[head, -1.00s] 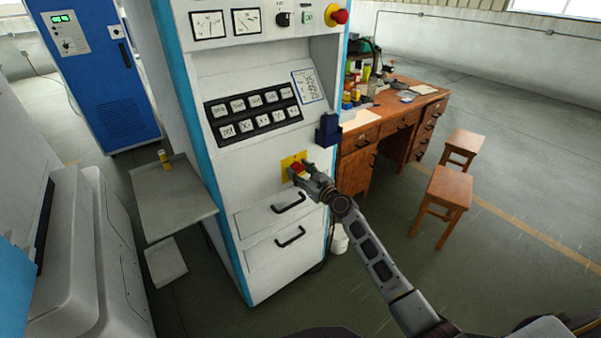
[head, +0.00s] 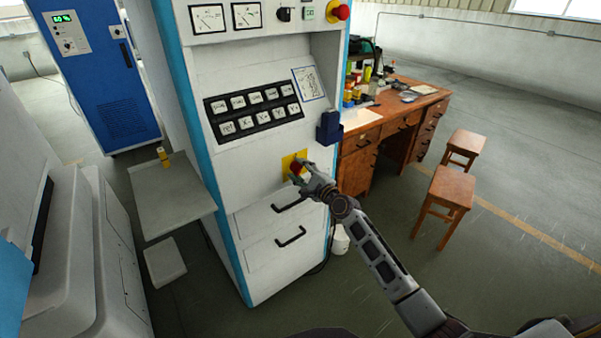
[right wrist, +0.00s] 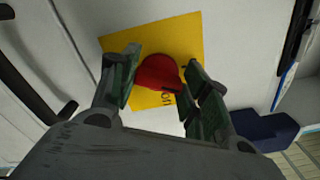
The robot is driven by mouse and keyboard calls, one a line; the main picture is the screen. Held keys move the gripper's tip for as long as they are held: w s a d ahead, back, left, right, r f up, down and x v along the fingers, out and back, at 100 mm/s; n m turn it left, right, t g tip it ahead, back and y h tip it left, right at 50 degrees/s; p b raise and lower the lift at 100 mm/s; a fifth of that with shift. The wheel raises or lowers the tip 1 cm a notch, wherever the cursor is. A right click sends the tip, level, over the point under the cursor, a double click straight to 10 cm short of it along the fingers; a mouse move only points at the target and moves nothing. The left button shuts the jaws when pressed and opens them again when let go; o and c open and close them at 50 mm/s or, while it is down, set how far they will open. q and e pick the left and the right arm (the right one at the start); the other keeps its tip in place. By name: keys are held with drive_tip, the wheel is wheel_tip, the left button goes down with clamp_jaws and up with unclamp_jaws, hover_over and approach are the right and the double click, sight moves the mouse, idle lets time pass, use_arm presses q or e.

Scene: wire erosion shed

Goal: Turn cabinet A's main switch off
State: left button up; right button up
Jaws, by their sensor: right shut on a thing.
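The main switch is a red rotary knob (head: 296,167) on a yellow plate (head: 288,160) on the front of the white and blue cabinet (head: 262,178). My right gripper (head: 302,174) is at the knob, its fingers on either side of it. In the right wrist view the red knob (right wrist: 158,73) sits between the two fingertips of the gripper (right wrist: 160,80), over the yellow plate (right wrist: 188,40). Dark lettering on the plate shows beside the knob, partly hidden. My left gripper is not in view.
Two drawer handles (head: 290,204) are just below the switch. A dark blue box (head: 329,128) sticks out at the upper right of it. A red mushroom button (head: 340,12) is at the cabinet's top. A wooden desk (head: 400,125) and two stools (head: 450,188) stand right, with open floor around.

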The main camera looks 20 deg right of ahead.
drive_tip(key=n, duration=0.4)
drive_tip(key=shift+f+b, duration=0.1)
drive_tip(key=shift+b, duration=0.2)
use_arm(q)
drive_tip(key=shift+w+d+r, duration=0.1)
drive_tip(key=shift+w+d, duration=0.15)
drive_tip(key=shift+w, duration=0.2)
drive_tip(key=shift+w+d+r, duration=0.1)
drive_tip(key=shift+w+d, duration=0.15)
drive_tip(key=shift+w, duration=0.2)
use_arm(e)
drive_tip(key=shift+n, duration=1.1)
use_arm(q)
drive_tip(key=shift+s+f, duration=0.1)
use_arm(e)
drive_tip(key=o, duration=1)
drive_tip(key=shift+s, duration=0.15)
drive_tip(key=shift+v, duration=5.85)
